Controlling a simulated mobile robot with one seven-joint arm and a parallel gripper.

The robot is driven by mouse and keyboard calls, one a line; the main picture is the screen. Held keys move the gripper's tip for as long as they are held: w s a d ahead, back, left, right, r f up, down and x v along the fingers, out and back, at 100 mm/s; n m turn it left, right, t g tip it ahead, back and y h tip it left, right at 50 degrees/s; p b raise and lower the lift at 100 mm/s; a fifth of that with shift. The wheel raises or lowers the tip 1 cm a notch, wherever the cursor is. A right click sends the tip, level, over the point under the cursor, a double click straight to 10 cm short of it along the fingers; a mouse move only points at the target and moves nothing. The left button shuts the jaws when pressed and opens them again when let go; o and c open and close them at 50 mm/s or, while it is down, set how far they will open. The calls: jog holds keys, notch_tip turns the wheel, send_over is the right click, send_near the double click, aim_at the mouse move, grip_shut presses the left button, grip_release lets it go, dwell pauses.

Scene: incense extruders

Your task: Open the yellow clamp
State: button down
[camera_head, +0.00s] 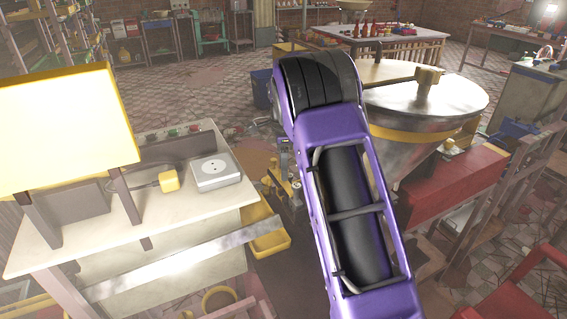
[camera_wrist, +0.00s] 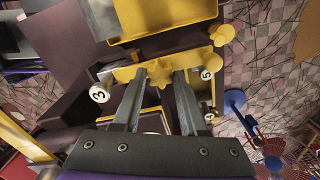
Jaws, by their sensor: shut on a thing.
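The yellow clamp (camera_wrist: 126,73) is in the upper middle of the wrist view. It is a yellow bar with a white knob marked 3 (camera_wrist: 99,94) at its left and a white knob marked 5 (camera_wrist: 207,74) at its right. My gripper (camera_wrist: 163,68) reaches it from below, with its two grey fingers shut on the middle part of the clamp. The fingertips partly cover the held part. In the head view my purple arm hides the gripper and most of this area.
A yellow tray (camera_wrist: 150,18) lies just beyond the clamp. A blue handle (camera_wrist: 235,100) stands at the right. In the head view, a pale workbench (camera_head: 60,255) is at left, and a metal hopper (camera_head: 425,98) with a red machine body (camera_head: 432,185) is close at right.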

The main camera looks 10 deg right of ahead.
jog(key=n+p, duration=0.2)
jog(key=n, duration=0.3)
jog(key=shift+n, duration=0.4)
jog(key=shift+w+a+r, duration=0.1)
jog(key=shift+w+a, duration=0.05)
dwell(0.5)
